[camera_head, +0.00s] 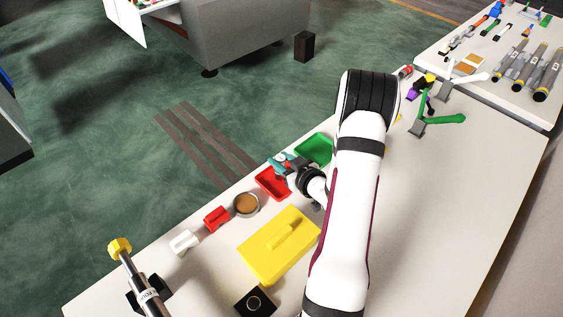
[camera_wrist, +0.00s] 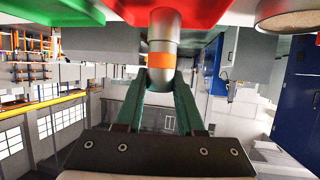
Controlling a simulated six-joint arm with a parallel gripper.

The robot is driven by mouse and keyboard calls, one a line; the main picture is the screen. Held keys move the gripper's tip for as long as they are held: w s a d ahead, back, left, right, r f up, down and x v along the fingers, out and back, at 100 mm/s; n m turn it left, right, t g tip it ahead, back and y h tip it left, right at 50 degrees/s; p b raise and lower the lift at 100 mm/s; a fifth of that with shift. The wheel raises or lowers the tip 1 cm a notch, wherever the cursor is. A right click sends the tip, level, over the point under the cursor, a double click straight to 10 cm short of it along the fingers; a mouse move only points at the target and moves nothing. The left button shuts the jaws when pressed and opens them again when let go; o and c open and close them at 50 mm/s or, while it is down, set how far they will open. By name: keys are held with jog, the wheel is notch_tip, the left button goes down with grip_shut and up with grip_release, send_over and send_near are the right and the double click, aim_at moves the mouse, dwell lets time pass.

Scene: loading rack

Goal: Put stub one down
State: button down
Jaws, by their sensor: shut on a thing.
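My gripper (camera_head: 283,166) is at the far edge of the white table, above the red tray (camera_head: 268,187). The stub's far end reaches toward the red tray, which shows in the wrist view (camera_wrist: 215,8). I cannot tell whether they touch. In the head view the gripper largely hides the stub.
A green tray (camera_head: 318,145) stands right of the red one. Left are a round dish with brown contents (camera_head: 246,204), a red block (camera_head: 216,219) and a white block (camera_head: 184,242). A yellow lidded box (camera_head: 265,253) lies nearer. The table's right part is mostly clear.

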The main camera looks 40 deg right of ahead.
jog(key=shift+f, duration=0.5)
jog(key=shift+f, duration=0.15)
jog(key=c, duration=0.5)
grip_release()
